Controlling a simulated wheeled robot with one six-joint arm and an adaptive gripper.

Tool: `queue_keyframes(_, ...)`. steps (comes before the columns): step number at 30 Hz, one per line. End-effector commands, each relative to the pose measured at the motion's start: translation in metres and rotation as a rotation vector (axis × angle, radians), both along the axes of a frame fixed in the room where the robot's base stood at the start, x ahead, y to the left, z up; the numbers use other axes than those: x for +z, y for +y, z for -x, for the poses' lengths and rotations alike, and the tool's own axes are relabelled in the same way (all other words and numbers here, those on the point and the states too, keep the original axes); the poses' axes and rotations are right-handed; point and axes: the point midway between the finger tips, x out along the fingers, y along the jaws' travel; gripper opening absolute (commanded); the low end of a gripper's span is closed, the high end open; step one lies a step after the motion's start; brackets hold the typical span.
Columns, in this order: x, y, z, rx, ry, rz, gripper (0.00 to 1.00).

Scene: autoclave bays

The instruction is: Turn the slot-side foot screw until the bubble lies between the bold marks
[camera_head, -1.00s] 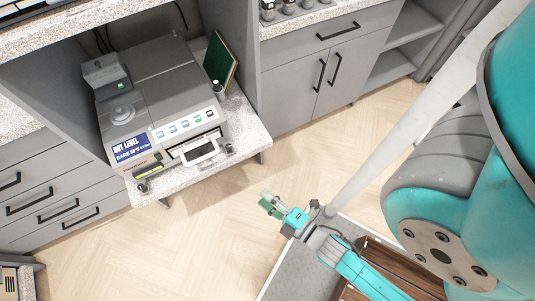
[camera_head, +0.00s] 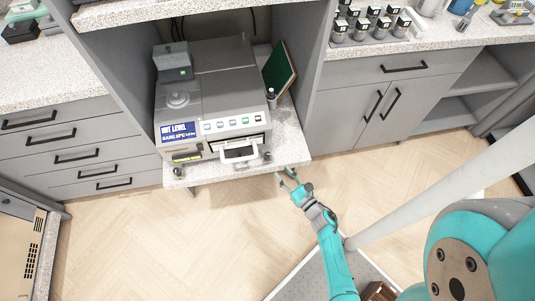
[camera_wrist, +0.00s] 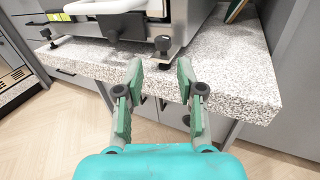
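The grey autoclave (camera_head: 215,90) stands on a speckled shelf, and its blue display (camera_head: 178,132) reads "NOT LEVEL". A dark slot with a white handle (camera_head: 238,153) is at its front right. The right front foot screw (camera_head: 267,157), nearest that slot, has a dark knob and also shows in the wrist view (camera_wrist: 163,44). The left front foot screw (camera_head: 178,172) is farther off. A yellowish strip (camera_head: 187,158) shows low on the front; no bubble can be made out. My gripper (camera_wrist: 160,72) is open and empty, short of the right screw, which appears between its green fingertips.
The shelf's front edge (camera_wrist: 235,95) lies just beyond my fingertips. A green board (camera_head: 280,66) and a small bottle (camera_head: 272,98) stand right of the autoclave. Grey cabinet walls flank the bay. The wooden floor (camera_head: 225,240) in front is clear.

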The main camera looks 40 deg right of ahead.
Motion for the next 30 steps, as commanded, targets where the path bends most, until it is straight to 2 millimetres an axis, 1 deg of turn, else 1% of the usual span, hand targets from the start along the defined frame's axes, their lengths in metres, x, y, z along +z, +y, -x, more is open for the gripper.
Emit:
queue_keyframes(3, -0.003, -0.005, -0.005, 0.005, 0.007, 0.048, 0.38)
queue_keyframes(8, -0.003, -0.006, -0.018, 0.007, 0.006, 0.051, 0.38)
queue_keyframes(11, -0.002, -0.007, -0.033, 0.009, 0.006, 0.05, 0.38)
queue_keyframes(18, -0.002, -0.011, -0.077, 0.008, 0.006, 0.048, 0.38)
queue_keyframes(21, -0.002, -0.013, -0.091, 0.007, 0.007, 0.047, 0.38)
queue_keyframes(25, -0.002, -0.014, -0.103, 0.005, 0.007, 0.048, 0.38)
queue_keyframes(30, -0.003, -0.015, -0.11, 0.004, 0.008, 0.045, 0.38)
